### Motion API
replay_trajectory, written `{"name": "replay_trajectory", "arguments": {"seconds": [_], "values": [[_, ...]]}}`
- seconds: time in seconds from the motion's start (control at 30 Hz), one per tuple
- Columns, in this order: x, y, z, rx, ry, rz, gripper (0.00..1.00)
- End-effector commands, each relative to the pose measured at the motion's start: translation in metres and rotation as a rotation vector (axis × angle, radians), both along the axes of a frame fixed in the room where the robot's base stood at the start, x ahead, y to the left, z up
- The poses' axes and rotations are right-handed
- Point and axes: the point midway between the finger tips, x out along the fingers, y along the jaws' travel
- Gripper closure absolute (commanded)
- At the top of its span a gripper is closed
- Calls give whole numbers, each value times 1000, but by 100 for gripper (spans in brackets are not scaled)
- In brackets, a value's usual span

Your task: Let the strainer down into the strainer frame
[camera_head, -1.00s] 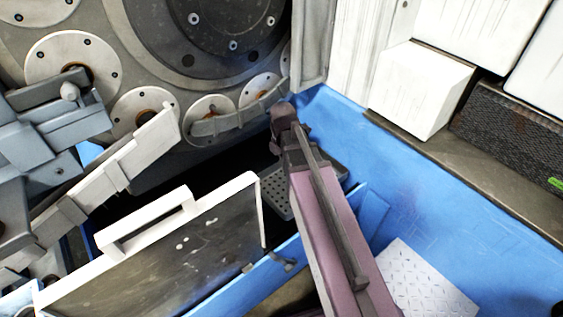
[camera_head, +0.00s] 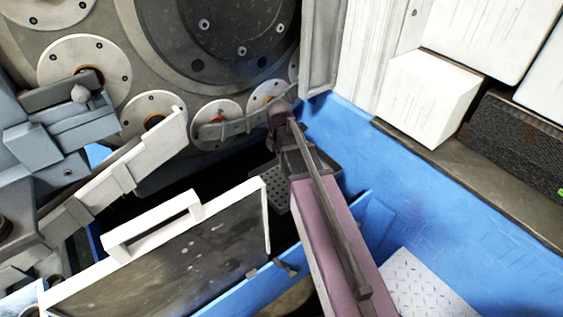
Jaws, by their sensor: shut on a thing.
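The strainer (camera_head: 284,192) is a dark grey box with a perforated side. It shows partly behind my purple arm, over the dark opening of the blue trough. My gripper (camera_head: 290,158) is at the far end of the arm, above the strainer, and is shut on it. Its fingertips and the grip point are hidden by the arm. The strainer frame cannot be made out; the dark opening and my arm hide that area. I cannot tell whether the strainer touches anything below.
A white-edged panel with a handle (camera_head: 152,222) stands left of the strainer. The blue trough wall (camera_head: 440,225) runs along the right. The grinder's round discs (camera_head: 216,122) are close behind. White boxes (camera_head: 425,95) stand on the ledge at right.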

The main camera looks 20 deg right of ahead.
Motion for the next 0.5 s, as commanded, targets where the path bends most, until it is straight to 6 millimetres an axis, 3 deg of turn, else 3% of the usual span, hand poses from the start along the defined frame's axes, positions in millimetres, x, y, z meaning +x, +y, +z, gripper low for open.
{"name": "replay_trajectory", "arguments": {"seconds": [0.5], "values": [[16, 7, 0, 0, 1, 1, 100]]}}
